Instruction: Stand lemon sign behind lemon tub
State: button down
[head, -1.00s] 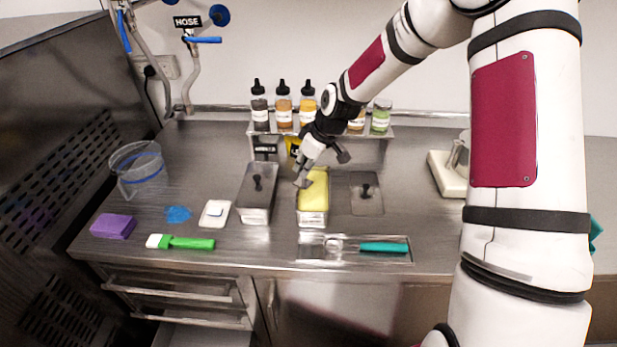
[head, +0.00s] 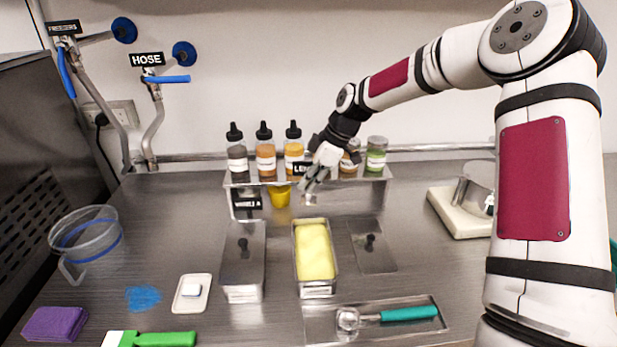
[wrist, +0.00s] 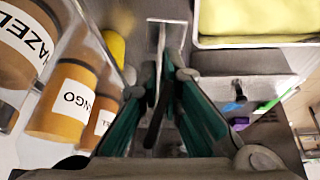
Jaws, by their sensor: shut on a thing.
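The lemon tub (head: 317,291) is an open metal pan filled with yellow ice cream in the middle of the counter. Part of its rim shows at top right in the wrist view (wrist: 258,42). My gripper (head: 311,190) is behind the tub, in front of the bottle shelf, pointing down. It is shut on the lemon sign (head: 300,168), a black plate whose white letters are partly hidden by the gripper. In the wrist view, a thin plate stands edge-on between the fingers (wrist: 165,85). The sign is apart from the tub.
A metal shelf (head: 235,183) with several bottles and jars stands close behind my gripper. A yellow cup (head: 280,196) is beneath it. A vanilla sign (head: 247,200) stands behind the lidded tub (head: 243,290) at left. A loose lid (head: 375,258) lies right; a scoop tray (head: 440,322) is in front.

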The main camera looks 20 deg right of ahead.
jog(key=shift+f+b, duration=1.2)
jog(key=shift+f, duration=3.6)
jog(key=c, duration=1.1)
grip_release()
jog(key=shift+r+p, duration=1.6)
jog(key=shift+r, duration=2.9)
